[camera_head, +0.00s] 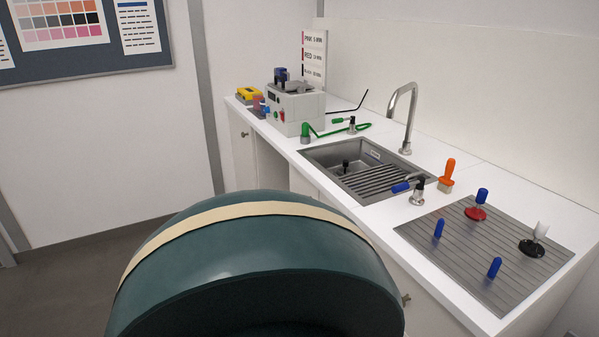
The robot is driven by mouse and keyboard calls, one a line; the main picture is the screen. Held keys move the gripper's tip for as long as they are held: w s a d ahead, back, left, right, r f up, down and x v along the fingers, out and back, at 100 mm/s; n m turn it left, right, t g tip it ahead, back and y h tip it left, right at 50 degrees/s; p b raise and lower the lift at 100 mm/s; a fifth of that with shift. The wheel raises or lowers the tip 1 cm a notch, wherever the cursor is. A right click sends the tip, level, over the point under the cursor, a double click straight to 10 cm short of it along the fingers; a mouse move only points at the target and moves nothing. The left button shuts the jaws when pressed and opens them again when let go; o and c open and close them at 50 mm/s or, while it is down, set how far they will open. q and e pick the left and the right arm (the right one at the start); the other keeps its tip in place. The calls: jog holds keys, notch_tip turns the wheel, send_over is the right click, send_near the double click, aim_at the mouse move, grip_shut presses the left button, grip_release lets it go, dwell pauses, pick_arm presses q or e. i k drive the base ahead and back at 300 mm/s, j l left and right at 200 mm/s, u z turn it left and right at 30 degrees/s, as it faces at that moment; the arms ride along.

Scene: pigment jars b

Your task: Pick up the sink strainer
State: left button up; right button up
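A sink basin (322,156) is set in the white counter. A small dark piece with an upright knob (345,164) stands inside it near the back left; it looks like the sink strainer, but its lower part is too small and dark to make out. A slatted grey rack (378,183) covers the right part of the basin, beside the knobbed piece. Neither of my grippers is in view.
A chrome faucet (405,120) arches behind the sink. A blue-handled tool (402,186), a small dark-topped metal item (417,190) and an orange-handled brush (447,175) are at its right. A ribbed mat (460,255) holds several knobbed pieces. A grey machine (296,108) stands left.

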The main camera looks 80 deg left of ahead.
aim_at(344, 170)
jog(key=u, duration=2.2)
jog(key=k+l+z, duration=0.3)
jog(key=l, duration=0.35)
jog(key=k+l+z, duration=0.15)
jog(key=l, duration=0.25)
jog(key=k+l+z, duration=0.1)
jog(key=k+l, duration=0.15)
jog(key=l, duration=0.15)
jog(key=k+l+z, duration=0.15)
jog(key=l, duration=0.25)
jog(key=i+j+u, duration=0.35)
jog(key=u, duration=0.15)
jog(key=i+j+u, duration=0.5)
jog(key=z, duration=0.45)
jog(key=k+l, duration=0.05)
